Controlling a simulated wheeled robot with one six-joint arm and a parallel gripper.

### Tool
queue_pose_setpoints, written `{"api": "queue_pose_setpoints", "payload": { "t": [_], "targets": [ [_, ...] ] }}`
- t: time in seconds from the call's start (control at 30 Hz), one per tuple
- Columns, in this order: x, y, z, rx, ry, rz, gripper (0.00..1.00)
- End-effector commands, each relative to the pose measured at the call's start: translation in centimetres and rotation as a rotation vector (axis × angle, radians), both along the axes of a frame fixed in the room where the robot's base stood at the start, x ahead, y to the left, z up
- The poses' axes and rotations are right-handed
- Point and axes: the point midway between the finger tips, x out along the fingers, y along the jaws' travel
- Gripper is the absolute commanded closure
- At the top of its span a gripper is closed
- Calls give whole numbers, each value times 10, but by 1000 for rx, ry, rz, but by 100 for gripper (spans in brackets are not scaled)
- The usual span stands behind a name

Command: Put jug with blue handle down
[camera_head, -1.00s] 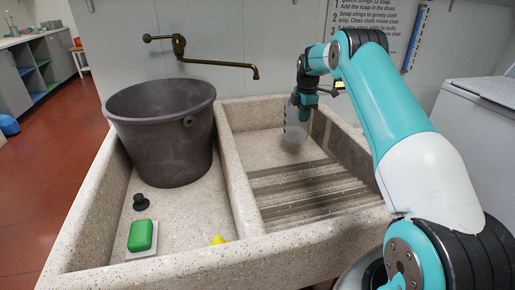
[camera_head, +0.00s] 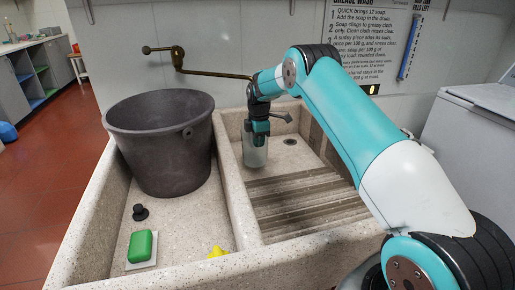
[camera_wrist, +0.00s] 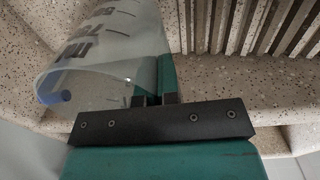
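The clear jug (camera_head: 255,154) is upright in the right basin of the stone sink, close to the dividing wall. Its bottom is near the basin floor; I cannot tell whether it touches. My gripper (camera_head: 258,132) is at the jug's upper part, closed on it. In the wrist view the jug's translucent, marked wall (camera_wrist: 105,45) lies beside the fingers (camera_wrist: 155,98), which are close together. A small blue patch shows at the jug's lower left there. The blue handle is not clearly visible in the head view.
A ribbed stone washboard (camera_head: 305,198) fills the front of the right basin, with a drain (camera_head: 290,141) behind. A dark bucket (camera_head: 160,145), black plug (camera_head: 140,212), green soap (camera_head: 140,246) and yellow object (camera_head: 217,252) are left. A brass tap (camera_head: 205,72) reaches over the basin.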

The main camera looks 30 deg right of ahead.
Motion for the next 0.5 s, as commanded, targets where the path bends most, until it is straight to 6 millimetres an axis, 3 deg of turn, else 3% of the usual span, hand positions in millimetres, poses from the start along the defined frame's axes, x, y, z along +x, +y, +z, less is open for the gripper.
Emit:
{"api": "queue_pose_setpoints", "payload": {
  "t": [0.17,0.5],
  "targets": [
    [-1,0,-27,1,3,0,100],
    [1,3,-34,0,1,0,100]
  ]
}}
